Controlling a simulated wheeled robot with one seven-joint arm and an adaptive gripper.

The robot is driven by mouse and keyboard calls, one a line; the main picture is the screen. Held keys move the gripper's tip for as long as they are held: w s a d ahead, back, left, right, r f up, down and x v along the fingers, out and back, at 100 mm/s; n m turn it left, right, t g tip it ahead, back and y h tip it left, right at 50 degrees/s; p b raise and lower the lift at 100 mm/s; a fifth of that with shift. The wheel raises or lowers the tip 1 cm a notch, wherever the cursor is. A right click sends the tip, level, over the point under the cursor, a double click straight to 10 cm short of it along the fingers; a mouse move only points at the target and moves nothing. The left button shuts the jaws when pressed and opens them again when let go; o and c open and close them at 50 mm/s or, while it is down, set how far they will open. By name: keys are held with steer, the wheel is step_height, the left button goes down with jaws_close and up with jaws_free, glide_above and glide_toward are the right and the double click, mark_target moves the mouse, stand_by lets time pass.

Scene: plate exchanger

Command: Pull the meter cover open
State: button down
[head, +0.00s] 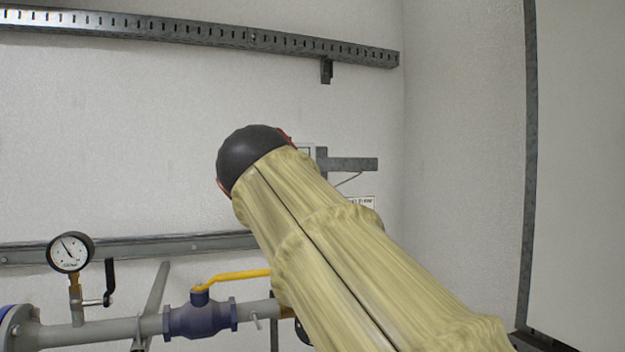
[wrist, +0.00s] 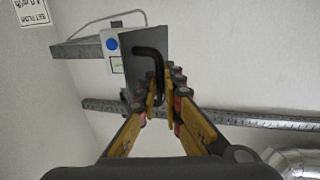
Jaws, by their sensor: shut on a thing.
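The meter cover (wrist: 131,62) is a dark grey flat plate with a bent black handle (wrist: 150,52), seen at the upper middle of the wrist view. My gripper (wrist: 163,90) has its two yellow fingers closed around the lower part of the handle, in front of the plate. A white meter body with a blue round mark (wrist: 111,43) shows beside the cover's left edge. In the head view my arm hides the cover and the gripper's fingers. Only a small part of the meter (head: 305,149) shows past the arm.
A grey bracket (head: 350,164) juts from the wall beside the meter. A slotted metal rail (head: 200,31) runs along the upper wall. At lower left are a pressure gauge (head: 70,252) and a pipe valve with a yellow lever (head: 237,277). The wall at right is bare.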

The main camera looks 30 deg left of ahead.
steer(key=a+m+t+h, duration=0.1)
steer(key=s+a+m+h, duration=0.1)
steer(key=h, duration=0.1)
steer(key=a+m+t+h, duration=0.1)
steer(key=shift+s+f+t, duration=0.25)
steer(key=shift+s+t, duration=0.05)
steer(key=shift+s, duration=0.05)
stand_by(0.4)
steer(key=shift+f, duration=0.1)
steer(key=c, duration=2.1)
jaws_free()
steer(key=shift+s+a, duration=0.1)
steer(key=shift+s, duration=0.1)
steer(key=shift+o, duration=0.9)
steer(key=shift+r, duration=0.2)
steer(key=shift+d, duration=0.2)
